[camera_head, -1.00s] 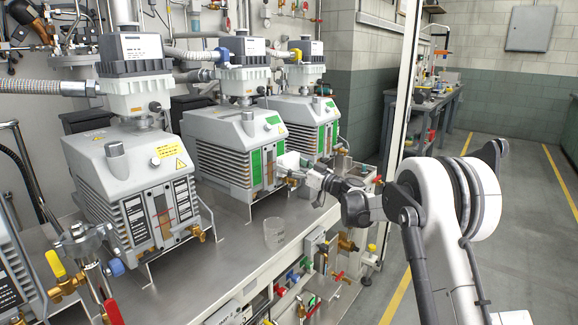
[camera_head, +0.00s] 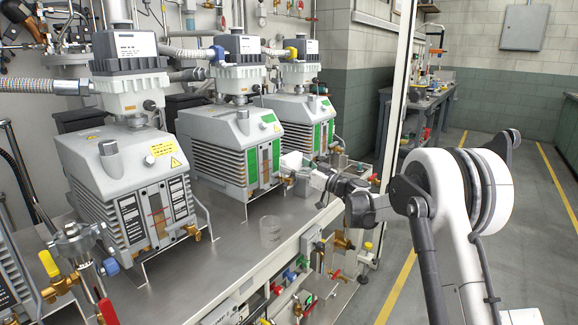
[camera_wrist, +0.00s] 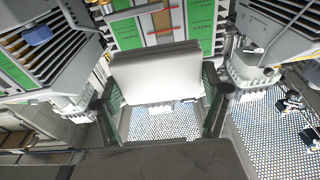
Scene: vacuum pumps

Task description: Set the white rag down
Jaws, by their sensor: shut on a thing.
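The white rag (camera_wrist: 157,75) is held between the two fingers of my gripper (camera_wrist: 160,98) in the wrist view, as a pale folded slab. In the head view the rag (camera_head: 291,160) shows as a small white patch at the end of my gripper (camera_head: 300,173). It is in front of the right edge of the middle vacuum pump (camera_head: 212,158), above the metal bench (camera_head: 225,255). I cannot tell whether the rag touches the pump.
A clear glass beaker (camera_head: 270,231) stands on the bench, left of and nearer than my gripper. A third pump (camera_head: 300,122) is behind my gripper. Valves with coloured handles (camera_head: 290,276) line the bench's front. Bare bench lies around the beaker.

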